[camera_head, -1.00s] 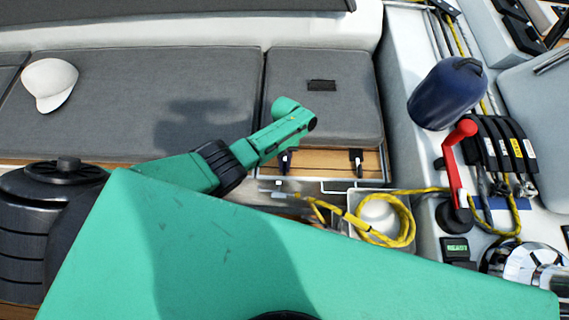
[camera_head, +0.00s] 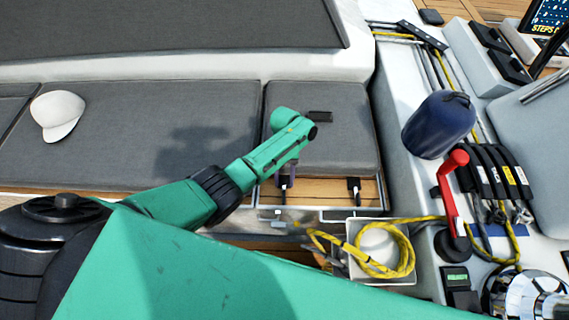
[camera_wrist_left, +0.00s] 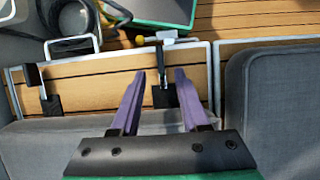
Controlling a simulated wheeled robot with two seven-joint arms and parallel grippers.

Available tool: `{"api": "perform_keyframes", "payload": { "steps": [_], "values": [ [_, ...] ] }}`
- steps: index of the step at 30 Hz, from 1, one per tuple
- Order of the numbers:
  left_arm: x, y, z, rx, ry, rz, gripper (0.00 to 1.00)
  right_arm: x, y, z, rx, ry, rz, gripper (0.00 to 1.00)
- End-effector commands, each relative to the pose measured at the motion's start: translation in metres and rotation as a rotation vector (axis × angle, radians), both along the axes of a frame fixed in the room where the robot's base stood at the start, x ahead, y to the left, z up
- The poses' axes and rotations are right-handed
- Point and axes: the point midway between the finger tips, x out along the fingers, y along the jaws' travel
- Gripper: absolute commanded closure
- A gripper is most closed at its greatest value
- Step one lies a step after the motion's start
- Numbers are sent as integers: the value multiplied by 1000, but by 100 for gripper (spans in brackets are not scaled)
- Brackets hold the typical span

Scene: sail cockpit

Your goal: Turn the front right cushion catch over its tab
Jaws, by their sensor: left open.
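The small grey seat cushion (camera_head: 340,150) lies at the end of the bench with a wooden strip along its front. One dark catch (camera_head: 354,188) stands on the strip at the right. It also shows at the left of the left wrist view (camera_wrist_left: 51,105). A second catch (camera_wrist_left: 160,93), with a black base and a thin upright lever, shows between the fingers. My left gripper (camera_head: 285,180) is open at the left end of the strip. Its purple fingers (camera_wrist_left: 158,88) lie either side of that second catch; contact is unclear. My right gripper is not in view.
A white box (camera_head: 366,236) with coiled yellow rope (camera_head: 405,255) stands in front of the strip. A red-handled winch (camera_head: 450,190) and blue fender (camera_head: 438,125) are at the right. A white cap (camera_head: 58,115) lies on the long cushion (camera_head: 150,130).

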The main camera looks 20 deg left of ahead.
Motion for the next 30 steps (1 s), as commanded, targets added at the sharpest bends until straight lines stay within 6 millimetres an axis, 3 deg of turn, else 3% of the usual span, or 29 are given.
{"api": "perform_keyframes", "payload": {
  "steps": [3,9,30],
  "values": [
    [14,3,34,-1,-5,1,55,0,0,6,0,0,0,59],
    [26,6,65,1,-1,-1,55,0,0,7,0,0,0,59],
    [27,7,68,0,1,-1,55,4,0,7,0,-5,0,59]
  ]
}}
